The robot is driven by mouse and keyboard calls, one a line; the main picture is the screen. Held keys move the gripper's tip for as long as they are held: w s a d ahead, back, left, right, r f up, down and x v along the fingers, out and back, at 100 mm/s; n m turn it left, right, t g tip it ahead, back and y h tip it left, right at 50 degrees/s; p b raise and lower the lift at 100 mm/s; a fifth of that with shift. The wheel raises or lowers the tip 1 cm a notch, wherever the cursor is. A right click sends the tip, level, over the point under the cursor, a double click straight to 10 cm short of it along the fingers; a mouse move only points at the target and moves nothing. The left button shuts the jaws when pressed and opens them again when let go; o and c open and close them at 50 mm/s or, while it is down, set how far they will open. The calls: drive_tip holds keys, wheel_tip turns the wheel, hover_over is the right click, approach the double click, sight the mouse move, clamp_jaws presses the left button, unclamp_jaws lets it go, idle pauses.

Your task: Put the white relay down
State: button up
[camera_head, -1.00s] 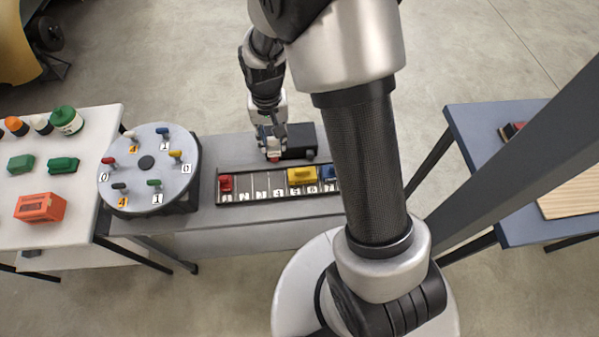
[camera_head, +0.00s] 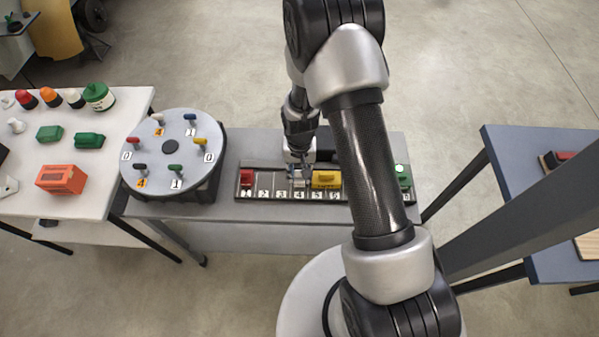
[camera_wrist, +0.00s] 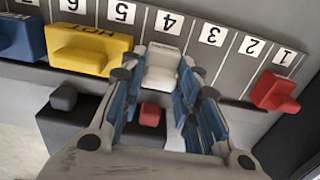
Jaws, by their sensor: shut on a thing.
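The white relay (camera_wrist: 161,68) is between the blue pads of my gripper (camera_wrist: 162,84) in the wrist view, directly behind the number 4 label of the numbered rack (camera_wrist: 215,70). My gripper is shut on it. In the head view my gripper (camera_head: 298,174) is over the rack (camera_head: 272,196), just left of the yellow block (camera_head: 327,179). The relay is mostly hidden there. I cannot tell whether its underside touches the rack.
A red block (camera_wrist: 274,92) sits at place 1 and a blue block (camera_wrist: 20,38) at place 7. The yellow block is close to the gripper. Places 2 and 3 look bare. A dark box with a red button (camera_wrist: 150,114) stands behind the rack. A round dial (camera_head: 188,150) stands left.

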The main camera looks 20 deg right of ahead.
drive_tip(key=o, duration=0.8)
drive_tip(key=shift+f, duration=0.25)
wheel_tip(320, 180, up, 13)
drive_tip(key=p, duration=0.3)
wheel_tip(320, 180, up, 9)
drive_tip(key=t, duration=0.1)
hover_over(301, 179)
drive_tip(key=s+r+n+t, duration=0.1)
drive_tip(key=s+r, duration=0.5)
drive_tip(key=s+r+n+t, duration=0.1)
drive_tip(key=s+r, duration=0.5)
drive_tip(key=s, duration=0.1)
drive_tip(key=s+r+n+t, duration=0.1)
drive_tip(key=s+r, duration=0.5)
drive_tip(key=s, duration=0.1)
drive_tip(key=shift+s+r+n+t, duration=0.2)
drive_tip(key=shift+n+t, duration=0.1)
